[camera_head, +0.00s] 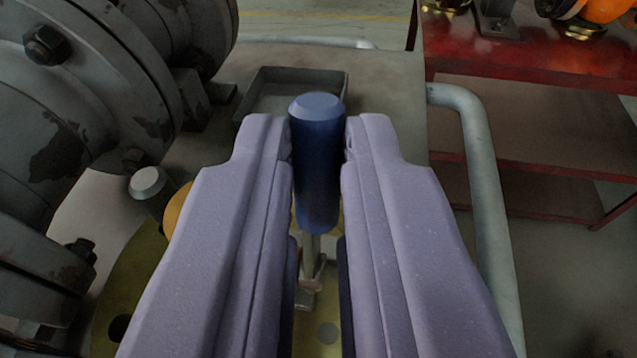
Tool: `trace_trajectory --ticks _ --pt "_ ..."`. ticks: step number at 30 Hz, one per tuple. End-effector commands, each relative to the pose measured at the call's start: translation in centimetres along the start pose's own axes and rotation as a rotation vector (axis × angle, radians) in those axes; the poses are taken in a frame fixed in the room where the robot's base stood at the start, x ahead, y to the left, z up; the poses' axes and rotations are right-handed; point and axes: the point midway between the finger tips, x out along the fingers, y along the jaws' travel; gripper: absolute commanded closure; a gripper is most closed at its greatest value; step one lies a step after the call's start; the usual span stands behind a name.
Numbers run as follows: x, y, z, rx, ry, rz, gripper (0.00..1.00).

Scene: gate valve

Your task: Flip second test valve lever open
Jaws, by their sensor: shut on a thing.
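A dark blue cylindrical lever handle (317,165) stands in the middle of the view, its flat top facing me. It sits on a thin metal stem above a small fitting (312,280). My gripper (318,150) is shut on the blue handle, with one lavender finger on each side of it. The valve body below the stem is mostly hidden by my fingers.
A large grey flanged pipe body (75,110) fills the left side. A shallow dark tray (290,80) lies behind the handle. A grey tube rail (480,170) runs along the right. A red shelf unit (530,62) stands at the back right.

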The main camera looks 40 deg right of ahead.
Motion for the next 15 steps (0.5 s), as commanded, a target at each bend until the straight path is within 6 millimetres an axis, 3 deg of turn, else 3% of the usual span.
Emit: trace_trajectory --ticks 15 --pt "-0.67 -0.72 0.33 -0.006 0.020 0.001 1.00"
